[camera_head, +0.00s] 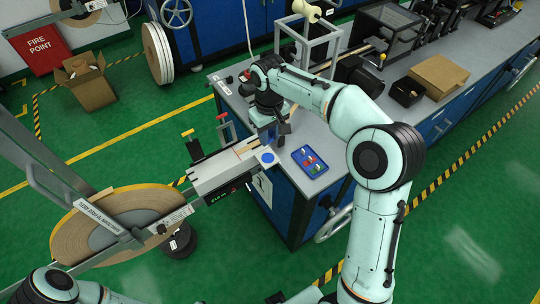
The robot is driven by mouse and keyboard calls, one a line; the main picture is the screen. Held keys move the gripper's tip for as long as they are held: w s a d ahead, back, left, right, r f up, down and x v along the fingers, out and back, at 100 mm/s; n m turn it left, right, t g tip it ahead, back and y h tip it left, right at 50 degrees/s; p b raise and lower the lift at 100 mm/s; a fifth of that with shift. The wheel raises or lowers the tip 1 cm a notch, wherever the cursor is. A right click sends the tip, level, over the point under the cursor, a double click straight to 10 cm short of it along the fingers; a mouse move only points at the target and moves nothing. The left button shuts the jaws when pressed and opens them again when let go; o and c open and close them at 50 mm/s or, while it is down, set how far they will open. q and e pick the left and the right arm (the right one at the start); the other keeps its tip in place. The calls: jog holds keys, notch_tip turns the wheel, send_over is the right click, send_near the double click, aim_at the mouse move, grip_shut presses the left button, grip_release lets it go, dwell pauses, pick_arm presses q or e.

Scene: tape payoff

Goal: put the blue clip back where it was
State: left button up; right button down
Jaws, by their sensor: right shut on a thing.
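My right gripper (271,137) points down over the front left corner of the grey bench, near the end of the tape guide. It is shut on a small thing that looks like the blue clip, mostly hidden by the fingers. A blue tray (302,152) lies on the bench just right of the gripper, with small red, green and white pieces in it.
A large tape reel (75,238) on a metal arm stands at the left, joined to the grey guide (222,170). A metal frame (310,45), a black bin (407,91) and a cardboard box (440,74) stand farther back on the bench. Bench space right of the tray is clear.

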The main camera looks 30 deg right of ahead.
aim_at(269, 141)
notch_tip(269, 141, down, 4)
jog(key=shift+w+r, duration=0.1)
jog(key=shift+r, duration=0.15)
pick_arm(q)
jog(key=shift+s+f+b, duration=0.45)
jog(key=shift+f, duration=0.25)
pick_arm(e)
jog(key=shift+f, duration=2.8)
jog(key=shift+f, duration=0.1)
jog(key=shift+f, duration=0.15)
pick_arm(q)
jog(key=shift+f, duration=0.1)
pick_arm(e)
jog(key=c, duration=0.8)
grip_release()
jog(key=shift+r, duration=0.2)
pick_arm(q)
jog(key=shift+w+r+p, duration=0.45)
jog(key=shift+r, duration=0.15)
jog(key=shift+w+r+p, duration=0.4)
jog(key=shift+r, duration=0.2)
pick_arm(e)
notch_tip(269, 141, up, 12)
jog(key=shift+r, duration=0.1)
pick_arm(q)
jog(key=shift+s, duration=0.1)
